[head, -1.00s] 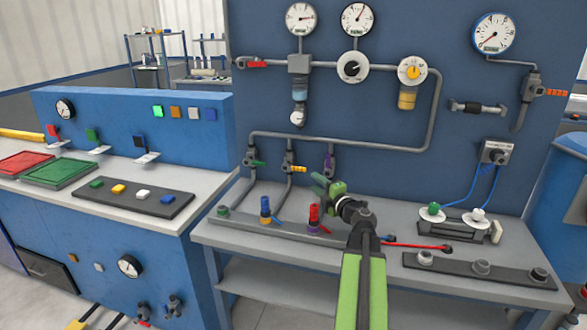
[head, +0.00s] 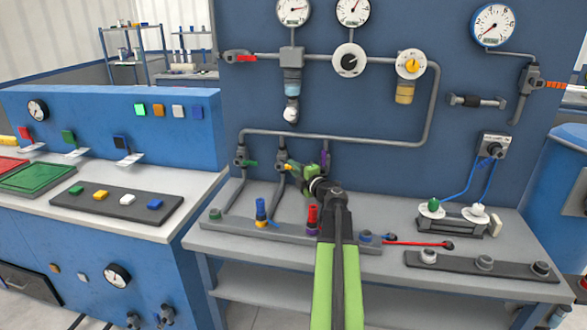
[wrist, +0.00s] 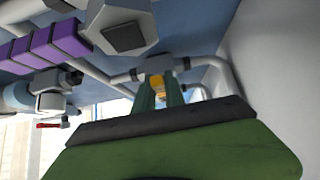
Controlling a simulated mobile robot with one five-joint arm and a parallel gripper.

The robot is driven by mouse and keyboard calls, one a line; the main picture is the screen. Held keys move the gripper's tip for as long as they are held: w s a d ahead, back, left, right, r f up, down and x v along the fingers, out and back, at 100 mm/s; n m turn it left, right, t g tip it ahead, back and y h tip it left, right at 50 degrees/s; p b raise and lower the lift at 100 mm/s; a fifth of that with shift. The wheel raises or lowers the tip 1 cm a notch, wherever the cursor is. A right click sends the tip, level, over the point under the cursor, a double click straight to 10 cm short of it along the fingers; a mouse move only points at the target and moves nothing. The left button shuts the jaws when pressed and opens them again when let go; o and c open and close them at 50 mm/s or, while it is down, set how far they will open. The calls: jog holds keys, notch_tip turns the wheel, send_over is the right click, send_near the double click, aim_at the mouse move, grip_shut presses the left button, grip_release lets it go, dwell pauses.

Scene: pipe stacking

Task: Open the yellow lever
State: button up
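The yellow lever (head: 294,167) is on the middle of three valves on the wall pipes, mostly behind my gripper in the head view. In the wrist view the yellow lever (wrist: 158,84) shows between the far ends of my green fingers. My gripper (head: 302,177) has its fingers at the lever, pointing at the wall. In the wrist view my gripper (wrist: 159,95) has its fingers apart with a narrow gap. I cannot tell whether they touch the lever.
The purple lever (head: 324,158) is close right of my gripper and looms left in the wrist view (wrist: 58,42). The green lever (head: 250,163) is to the left. Blue (head: 261,210) and red (head: 312,216) bench valves stand below.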

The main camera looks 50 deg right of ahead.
grip_shut()
jog(key=shift+s, duration=0.1)
dwell(0.9)
jog(key=shift+s+d, duration=0.1)
